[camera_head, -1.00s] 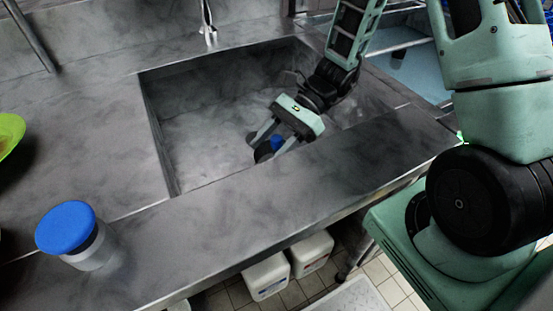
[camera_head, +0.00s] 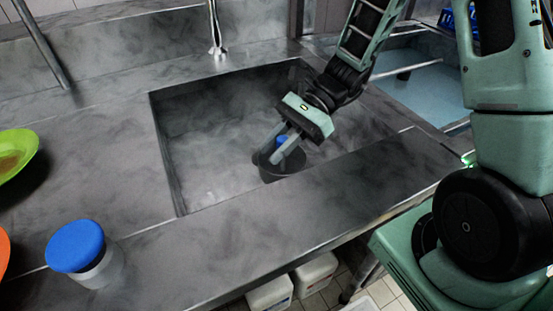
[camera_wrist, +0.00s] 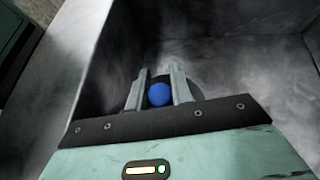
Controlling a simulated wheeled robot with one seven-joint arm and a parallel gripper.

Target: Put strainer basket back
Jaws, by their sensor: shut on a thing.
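The strainer basket (camera_head: 283,169) is a dark round cup with a blue knob (camera_head: 282,141) on top. It is in the sink basin, near the front wall. My gripper (camera_head: 278,148) points down into the sink with its two fingers closed on the blue knob. In the wrist view the blue knob (camera_wrist: 159,95) sits between the two fingertips, and the dark basket lies behind it, partly hidden by the fingers. I cannot tell whether the basket touches the sink floor. The drain is not visible.
The sink (camera_head: 205,175) has a raised front counter strip and a faucet (camera_head: 216,45) at the back. A blue-lidded jar (camera_head: 75,246) stands on the counter at left. A green plate (camera_head: 14,152) and an orange item (camera_head: 3,252) are at the far left.

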